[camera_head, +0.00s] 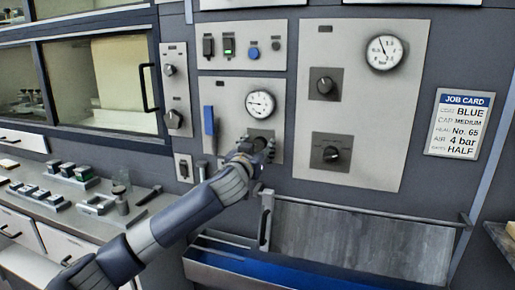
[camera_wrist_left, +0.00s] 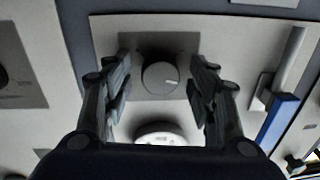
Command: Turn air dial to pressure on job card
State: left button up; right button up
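The job card (camera_head: 459,124) hangs at the right of the wall and reads AIR 4 bar. A round gauge (camera_head: 260,104) sits on a pale panel, with a blue lever (camera_head: 209,120) to its left. My left gripper (camera_head: 262,150) is at the panel just below this gauge and largely covers the dial there. In the left wrist view the round dial (camera_wrist_left: 160,77) on its dark plate lies between the two fingers of my left gripper (camera_wrist_left: 160,70). The fingers are open, with a gap on both sides of the dial. The gauge is partly hidden there. My right gripper is not in view.
A panel to the right carries another gauge (camera_head: 384,52) and two dark knobs (camera_head: 325,85), (camera_head: 331,152). A blue-lined trough (camera_head: 262,270) lies below. A counter with small blocks (camera_head: 85,173) and a windowed cabinet (camera_head: 100,80) are at the left.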

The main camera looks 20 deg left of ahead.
pick_arm(q)
jog(key=c, duration=0.9)
jog(key=shift+o, duration=0.2)
jog(key=shift+m, duration=0.3)
